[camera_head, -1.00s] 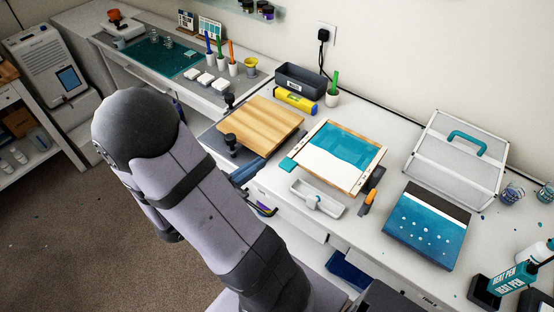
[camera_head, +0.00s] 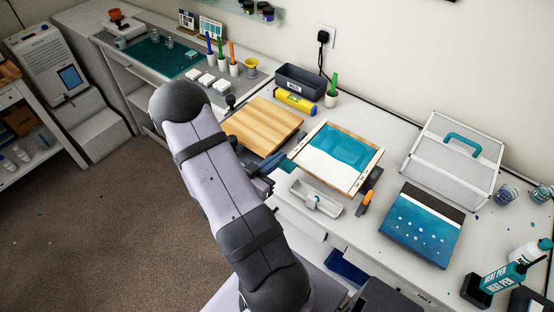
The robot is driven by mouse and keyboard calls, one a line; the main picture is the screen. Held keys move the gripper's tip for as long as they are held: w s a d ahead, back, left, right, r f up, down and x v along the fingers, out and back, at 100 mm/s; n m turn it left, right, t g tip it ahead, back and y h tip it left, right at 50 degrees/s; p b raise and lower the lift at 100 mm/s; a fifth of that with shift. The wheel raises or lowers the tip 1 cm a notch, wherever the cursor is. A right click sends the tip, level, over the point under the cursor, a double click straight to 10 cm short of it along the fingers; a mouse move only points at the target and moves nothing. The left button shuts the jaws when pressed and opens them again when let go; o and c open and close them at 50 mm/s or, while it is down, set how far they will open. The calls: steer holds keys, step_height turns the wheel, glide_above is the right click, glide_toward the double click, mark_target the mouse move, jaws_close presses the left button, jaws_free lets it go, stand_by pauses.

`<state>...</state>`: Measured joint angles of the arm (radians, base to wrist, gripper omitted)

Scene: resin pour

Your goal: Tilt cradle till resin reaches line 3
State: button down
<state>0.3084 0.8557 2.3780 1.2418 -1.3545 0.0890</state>
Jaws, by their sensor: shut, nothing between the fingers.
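The cradle (camera_head: 366,179) is a wood-edged tray with a white bed on the bench, right of the wooden board. Teal resin (camera_head: 345,146) covers its upper part, and the lower part is bare white. Small marks show on its side rail, but their numbers are too small to read. A teal tab (camera_head: 287,166) sticks out at its left corner, partly hidden. My gripper (camera_head: 268,167) is beside this tab, small and dark, partly hidden by my arm. It is shut and empty; I cannot tell whether it touches the tab.
A white trough (camera_head: 315,198) and an orange-handled tool (camera_head: 367,198) lie in front of the cradle. The wooden board (camera_head: 262,125) is to its left. A blue panel (camera_head: 422,226) and a silver case (camera_head: 452,163) stand right. A yellow level (camera_head: 295,101) lies behind.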

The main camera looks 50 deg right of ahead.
steer(key=shift+f, duration=0.6)
